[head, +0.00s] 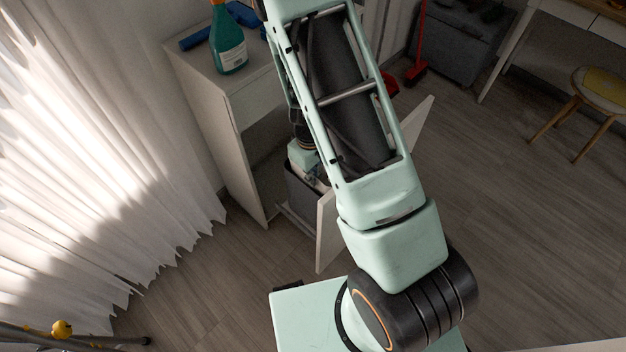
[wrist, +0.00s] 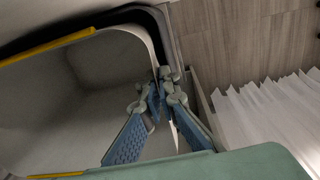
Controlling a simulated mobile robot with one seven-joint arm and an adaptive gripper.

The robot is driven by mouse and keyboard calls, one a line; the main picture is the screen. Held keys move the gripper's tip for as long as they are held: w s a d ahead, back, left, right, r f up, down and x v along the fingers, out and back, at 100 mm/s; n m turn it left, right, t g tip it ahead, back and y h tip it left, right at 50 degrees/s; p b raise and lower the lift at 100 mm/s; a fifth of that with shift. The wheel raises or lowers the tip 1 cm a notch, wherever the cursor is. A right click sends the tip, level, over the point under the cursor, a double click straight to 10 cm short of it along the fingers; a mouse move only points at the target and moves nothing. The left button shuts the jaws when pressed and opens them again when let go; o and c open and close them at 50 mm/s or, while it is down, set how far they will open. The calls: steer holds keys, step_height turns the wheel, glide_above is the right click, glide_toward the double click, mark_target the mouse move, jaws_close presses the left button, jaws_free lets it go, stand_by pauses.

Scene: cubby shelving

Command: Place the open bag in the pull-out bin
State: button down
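The open bag (wrist: 105,75) is pale grey with yellow strips (wrist: 47,45) along its rim. Its mouth faces the wrist camera. The pull-out bin (head: 303,195) is dark grey and stands in a pulled-out white drawer under the cabinet. Its dark rounded rim (wrist: 168,30) runs around the bag's far corner in the wrist view. My gripper (wrist: 160,88) has blue-padded fingers that close together at the bag's right edge, and it appears shut on that edge. In the head view my arm hides most of the bag and bin.
A white cabinet (head: 246,100) holds a teal spray bottle (head: 228,45) and a blue object (head: 192,40). The white drawer front (head: 326,232) stands out into the room. A white curtain (head: 90,150) hangs at left. A stool (head: 590,95) stands at right.

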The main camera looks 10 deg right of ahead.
steer(key=shift+f, duration=0.5)
steer(key=shift+f, duration=0.25)
steer(key=c, duration=2.2)
jaws_free()
steer(key=shift+r, duration=0.1)
steer(key=shift+o, duration=0.2)
step_height(320, 180, up, 12)
steer(key=p, duration=0.3)
steer(key=shift+s+a+r, duration=0.15)
steer(key=shift+a, duration=0.05)
